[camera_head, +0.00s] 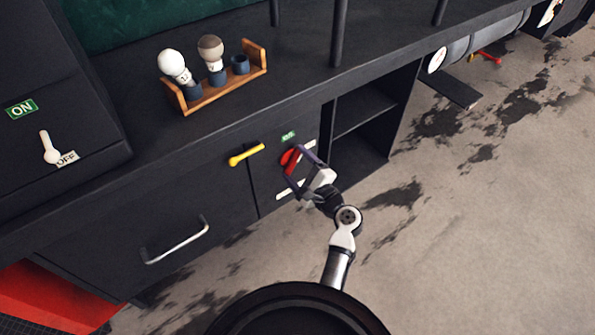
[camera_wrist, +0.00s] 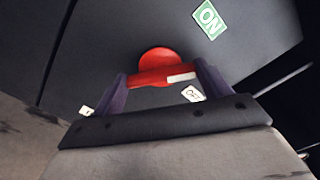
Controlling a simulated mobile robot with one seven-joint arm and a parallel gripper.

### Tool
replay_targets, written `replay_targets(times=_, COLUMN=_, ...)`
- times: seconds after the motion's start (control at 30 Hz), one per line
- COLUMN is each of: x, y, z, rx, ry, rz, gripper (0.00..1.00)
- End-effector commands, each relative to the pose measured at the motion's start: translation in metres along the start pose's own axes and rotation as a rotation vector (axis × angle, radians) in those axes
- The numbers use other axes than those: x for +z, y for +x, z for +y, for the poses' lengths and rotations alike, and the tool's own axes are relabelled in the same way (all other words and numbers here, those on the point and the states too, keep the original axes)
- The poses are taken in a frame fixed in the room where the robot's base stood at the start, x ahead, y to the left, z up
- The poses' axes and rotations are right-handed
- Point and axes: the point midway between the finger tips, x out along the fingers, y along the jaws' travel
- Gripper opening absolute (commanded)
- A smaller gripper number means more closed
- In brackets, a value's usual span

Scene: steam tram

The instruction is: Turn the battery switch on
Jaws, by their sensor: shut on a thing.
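A red rotary switch (camera_head: 289,157) sits on the dark cabinet front, below the worktop. It also shows in the wrist view (camera_wrist: 157,58) as a round base with a bar handle that has a white stripe near its right end. A green ON label (camera_wrist: 208,18) is above and right of it; a white OFF label (camera_wrist: 193,93) is just below the striped end. My gripper (camera_wrist: 163,80) has one purple finger at each end of the bar and is shut on it. In the head view my gripper (camera_head: 305,168) partly hides the switch.
A yellow handle (camera_head: 246,154) is close left of the switch. A white drawer handle (camera_head: 175,241) is lower left. A white lever (camera_head: 49,148) with ON and OFF labels is on the left box. An open shelf (camera_head: 362,110) is right; the floor there is free.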

Motion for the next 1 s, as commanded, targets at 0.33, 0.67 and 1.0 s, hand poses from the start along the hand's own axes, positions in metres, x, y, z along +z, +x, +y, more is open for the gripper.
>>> replay_targets(times=0.33, x=-0.0027, y=-0.0002, z=0.0054, rx=0.001, ry=-0.314, rz=-0.001, gripper=0.54)
replay_targets(times=0.67, x=-0.0023, y=-0.0004, z=0.0046, rx=0.001, ry=-0.517, rz=0.0, gripper=0.54)
replay_targets(times=1.0, x=-0.0013, y=-0.0005, z=0.003, rx=0.002, ry=-0.595, rz=0.0, gripper=0.54)
